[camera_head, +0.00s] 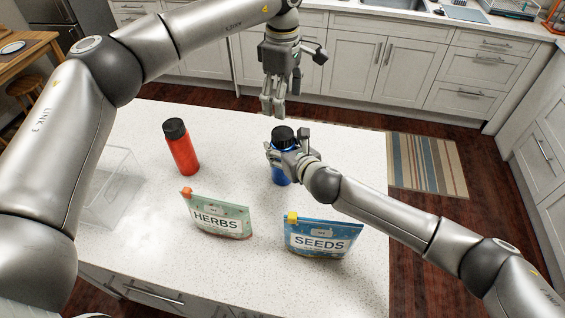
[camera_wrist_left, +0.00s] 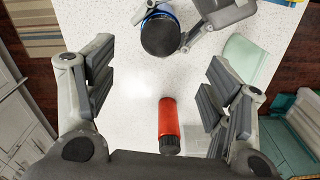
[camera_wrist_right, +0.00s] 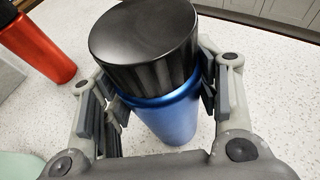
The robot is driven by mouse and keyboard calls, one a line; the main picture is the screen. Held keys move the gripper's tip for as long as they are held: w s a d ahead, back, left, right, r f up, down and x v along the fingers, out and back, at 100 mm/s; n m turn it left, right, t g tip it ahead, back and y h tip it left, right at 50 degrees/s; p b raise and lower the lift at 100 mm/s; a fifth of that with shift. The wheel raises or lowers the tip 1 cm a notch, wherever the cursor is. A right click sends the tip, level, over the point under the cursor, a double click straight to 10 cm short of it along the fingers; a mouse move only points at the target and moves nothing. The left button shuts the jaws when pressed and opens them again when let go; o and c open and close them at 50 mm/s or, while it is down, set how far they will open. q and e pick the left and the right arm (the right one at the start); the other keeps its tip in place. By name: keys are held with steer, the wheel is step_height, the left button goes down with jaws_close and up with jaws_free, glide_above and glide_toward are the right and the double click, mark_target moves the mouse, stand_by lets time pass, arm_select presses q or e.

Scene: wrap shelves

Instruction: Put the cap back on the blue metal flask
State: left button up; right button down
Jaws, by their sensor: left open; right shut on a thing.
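The blue metal flask (camera_head: 279,176) stands upright on the white counter. Its black cap (camera_head: 283,137) sits on its top; the cap also shows large in the right wrist view (camera_wrist_right: 145,42). I cannot tell whether it is screwed tight. My right gripper (camera_head: 283,157) is shut around the flask's body (camera_wrist_right: 172,120), just below the cap. My left gripper (camera_head: 272,108) is open and empty, pointing down above and a little behind the flask. In the left wrist view the cap (camera_wrist_left: 160,36) lies beyond the fingers, apart from them.
A red flask with a black cap (camera_head: 183,150) stands to the left. A HERBS pouch (camera_head: 217,216) and a SEEDS pouch (camera_head: 320,238) stand in front. A clear box (camera_head: 112,190) is at the counter's left. The counter (camera_head: 350,165) right of the blue flask is clear.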

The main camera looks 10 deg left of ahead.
steer(key=shift+c, duration=2.1)
jaws_free()
arm_select(q)
step_height(320, 180, up, 2)
arm_select(e)
steer(key=shift+d, duration=0.1)
steer(key=v, duration=1.2)
steer(key=shift+w, duration=0.1)
